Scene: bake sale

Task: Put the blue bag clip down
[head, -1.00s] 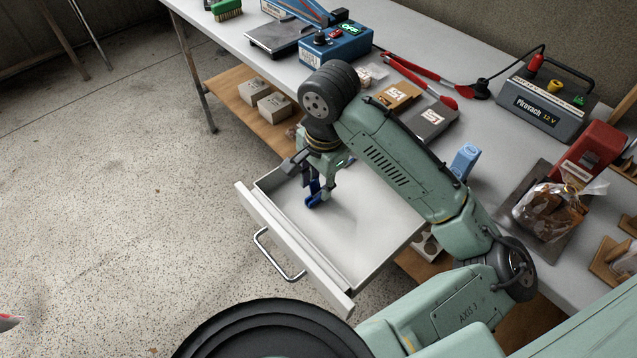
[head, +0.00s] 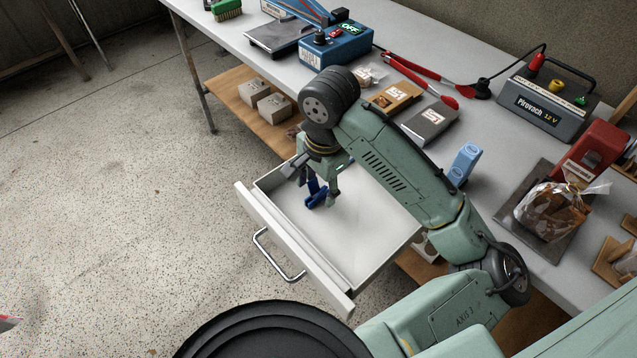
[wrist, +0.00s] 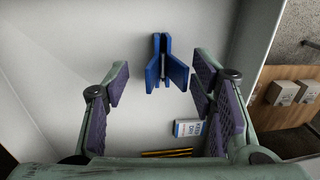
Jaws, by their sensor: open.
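The blue bag clip (head: 316,192) is in the open white drawer (head: 372,243). In the wrist view the clip (wrist: 163,66) appears on the drawer floor with its splayed blue parts visible, close to one drawer wall. My gripper (head: 314,182) is over the drawer, just above the clip and partly covering it in the head view. In the wrist view my gripper (wrist: 160,84) is open, with its purple-padded fingers on either side of the clip and a visible gap to each.
A small white and blue box (wrist: 188,128) and yellow-black pencils (wrist: 167,153) also lie in the drawer.

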